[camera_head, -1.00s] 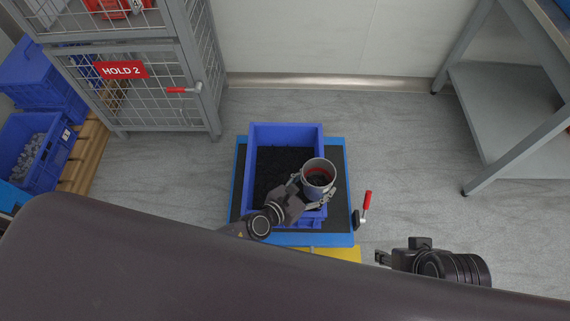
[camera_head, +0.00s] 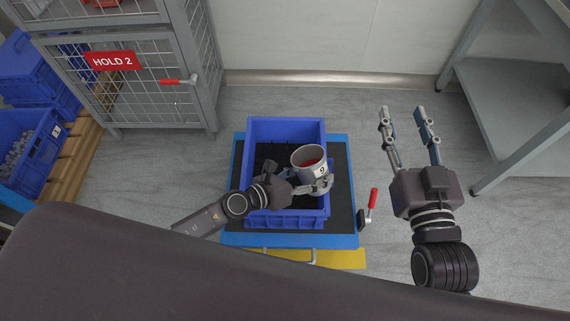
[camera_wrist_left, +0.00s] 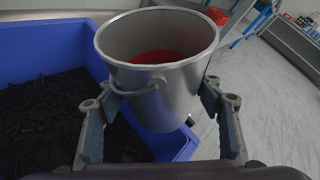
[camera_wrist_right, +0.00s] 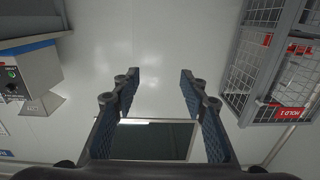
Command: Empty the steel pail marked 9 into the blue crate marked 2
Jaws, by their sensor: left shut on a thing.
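The steel pail marked 9 (camera_head: 309,163) is held over the right part of the blue crate (camera_head: 286,132), with something red inside. It also shows in the left wrist view (camera_wrist_left: 160,85), close to upright, its wire handle hanging at the near side. My left gripper (camera_head: 310,186) is shut on the pail, one finger on each side of its wall. The crate holds a layer of black pieces (camera_wrist_left: 55,108). I cannot read the crate's mark. My right gripper (camera_head: 405,112) is open and empty over the floor to the right of the crate; its fingers also show in the right wrist view (camera_wrist_right: 160,90).
The crate stands on a blue platform (camera_head: 341,190) with a black top and a red-handled lever (camera_head: 373,199) at its right. A grey shelf (camera_head: 520,95) stands right.

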